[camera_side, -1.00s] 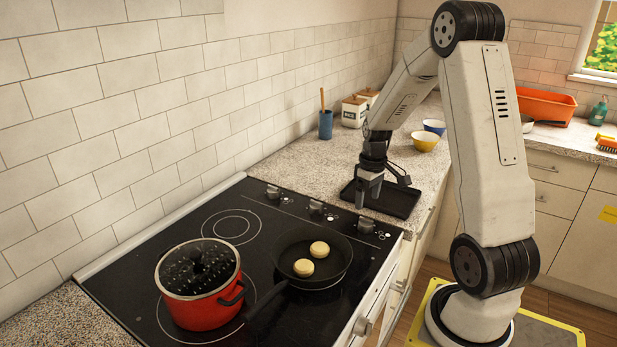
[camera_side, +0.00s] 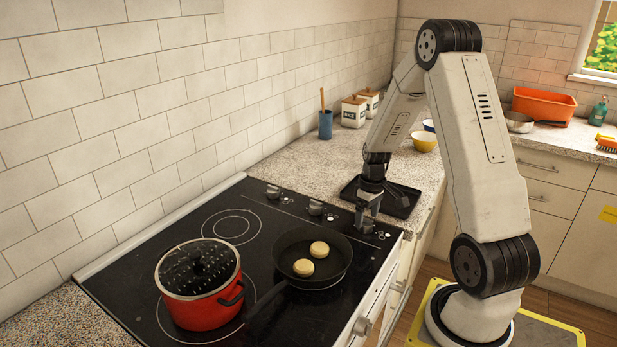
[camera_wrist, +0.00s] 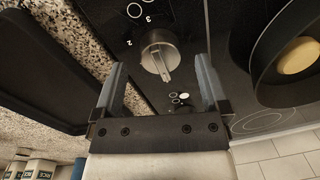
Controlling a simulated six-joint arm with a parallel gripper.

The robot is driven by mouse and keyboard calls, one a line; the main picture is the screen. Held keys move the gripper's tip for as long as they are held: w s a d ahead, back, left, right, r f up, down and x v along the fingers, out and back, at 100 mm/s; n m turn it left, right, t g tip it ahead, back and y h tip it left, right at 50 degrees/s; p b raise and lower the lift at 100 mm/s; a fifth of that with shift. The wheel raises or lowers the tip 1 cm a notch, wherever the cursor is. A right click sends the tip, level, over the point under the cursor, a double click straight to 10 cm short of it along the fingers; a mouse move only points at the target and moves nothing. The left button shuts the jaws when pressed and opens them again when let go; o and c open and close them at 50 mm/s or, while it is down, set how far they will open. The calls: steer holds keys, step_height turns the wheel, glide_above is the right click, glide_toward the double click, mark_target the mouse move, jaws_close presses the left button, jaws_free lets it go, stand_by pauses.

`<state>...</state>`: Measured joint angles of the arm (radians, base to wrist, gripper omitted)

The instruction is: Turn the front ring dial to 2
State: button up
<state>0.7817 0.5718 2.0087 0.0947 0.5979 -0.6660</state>
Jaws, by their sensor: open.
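The front ring dial (camera_wrist: 160,57) is a round metallic knob with a raised bar across it. In the wrist view it lies between the fingertips of my gripper (camera_wrist: 160,75), with gaps on both sides. Printed numbers 2 and 3 and small circles show on the black panel around it. The bar runs nearly up and down in that view. In the side view my gripper (camera_side: 367,222) points down over the front dial and mostly hides it. My gripper is open and holds nothing.
The other knobs (camera_side: 272,191) (camera_side: 315,207) stand in line along the black cooktop (camera_side: 200,235). A frying pan (camera_side: 335,278) with two round pieces and a red pot (camera_side: 205,315) stand on it. A black tray (camera_side: 405,208) lies on the counter behind my gripper.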

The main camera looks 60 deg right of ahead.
steer(key=shift+f, duration=0.95)
steer(key=shift+c, duration=0.2)
steer(key=c, duration=1.2)
steer(key=shift+c, duration=0.2)
